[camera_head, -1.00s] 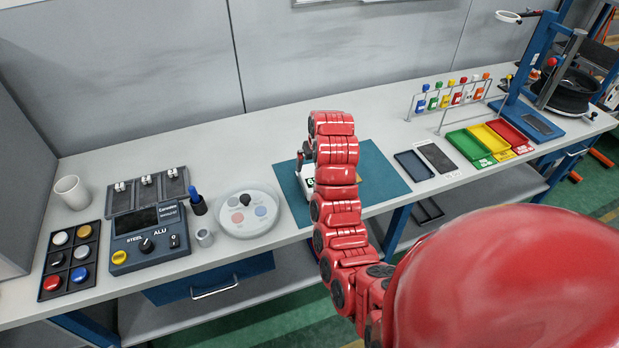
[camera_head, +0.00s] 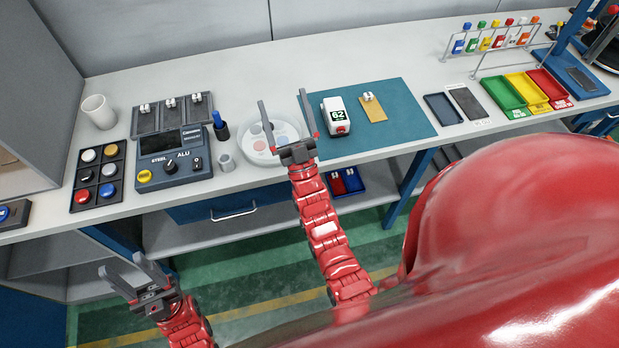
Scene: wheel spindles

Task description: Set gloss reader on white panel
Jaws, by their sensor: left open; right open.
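The gloss reader appears to be the white device (camera_head: 335,117) with a "62" display and a red part at its front. It stands on the teal mat (camera_head: 405,122). Whether a white panel lies under it cannot be told. A tan plate (camera_head: 373,109) with a small white piece on it lies to its right. My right gripper (camera_head: 287,108) is open and empty, left of the reader, in front of part of the round pale dish (camera_head: 259,147). My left gripper (camera_head: 126,270) is open and empty, low at the left, in front of the bench.
A dark control box (camera_head: 175,160), button tray (camera_head: 98,176) and white cup (camera_head: 99,111) stand at the left. A dark tray (camera_head: 443,109), a grey panel (camera_head: 467,103) and coloured trays (camera_head: 527,92) are at the right. The bench behind the mat is clear.

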